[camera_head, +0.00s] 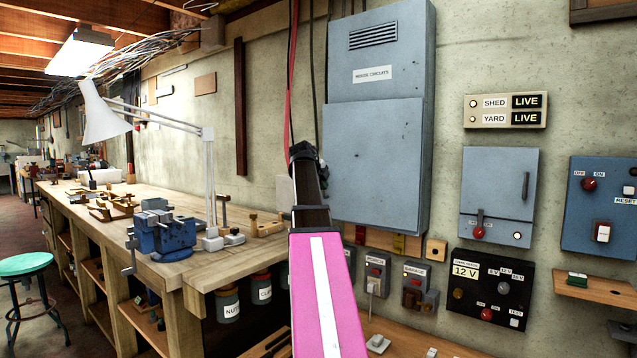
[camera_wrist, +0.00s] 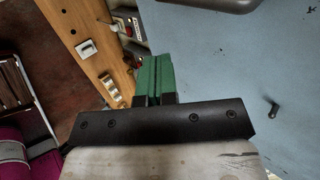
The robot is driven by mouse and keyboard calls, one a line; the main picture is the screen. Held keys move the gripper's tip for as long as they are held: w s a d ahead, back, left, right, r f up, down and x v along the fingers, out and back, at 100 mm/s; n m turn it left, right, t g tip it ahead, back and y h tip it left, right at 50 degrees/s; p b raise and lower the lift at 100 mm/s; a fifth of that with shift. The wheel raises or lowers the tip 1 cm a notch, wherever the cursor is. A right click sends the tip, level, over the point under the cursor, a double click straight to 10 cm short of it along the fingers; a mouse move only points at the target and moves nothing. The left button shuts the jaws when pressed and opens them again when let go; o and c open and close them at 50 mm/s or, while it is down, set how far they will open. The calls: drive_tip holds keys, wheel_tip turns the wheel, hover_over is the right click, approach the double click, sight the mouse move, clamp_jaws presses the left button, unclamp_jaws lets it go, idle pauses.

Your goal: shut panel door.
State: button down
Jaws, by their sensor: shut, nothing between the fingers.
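The panel door (camera_head: 375,165) is a flat blue-grey plate on the lower part of a tall wall box (camera_head: 385,70) labelled "HOUSE CIRCUITS". It looks close to flush with the box, but I cannot tell whether a small gap remains. My gripper (camera_head: 305,158) is raised at the left edge of the door. In the wrist view its green fingers (camera_wrist: 155,78) are shut together and empty. A blue-grey surface (camera_wrist: 225,75), probably the door, fills the right side there, with a small dark knob (camera_wrist: 270,108). Contact between fingers and door cannot be made out.
A wooden workbench (camera_head: 130,220) with a blue vise (camera_head: 163,235) and a white lamp (camera_head: 105,120) runs along the left. Switch boxes (camera_head: 415,285) sit below the door. A smaller grey box (camera_head: 500,185) hangs to the right. A green stool (camera_head: 25,265) stands at far left.

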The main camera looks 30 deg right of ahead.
sight(336, 190)
drive_tip(key=w+d+f, duration=0.1)
drive_tip(key=d, duration=0.1)
drive_tip(key=w+d+f, duration=0.1)
drive_tip(key=d, duration=0.1)
drive_tip(key=w+d+f, duration=0.1)
drive_tip(key=d, duration=0.1)
drive_tip(key=shift+w+d+f, duration=0.15)
drive_tip(key=shift+w+f, duration=0.05)
drive_tip(key=shift+f, duration=0.15)
drive_tip(key=shift+w+d, duration=0.15)
drive_tip(key=shift+d, duration=0.3)
drive_tip(key=shift+d, duration=0.1)
drive_tip(key=shift+w+d, duration=0.4)
drive_tip(key=shift+d, duration=0.2)
drive_tip(key=shift+w+d, duration=0.35)
drive_tip(key=shift+d, duration=0.25)
drive_tip(key=shift+a, duration=0.1)
drive_tip(key=shift+s, duration=0.1)
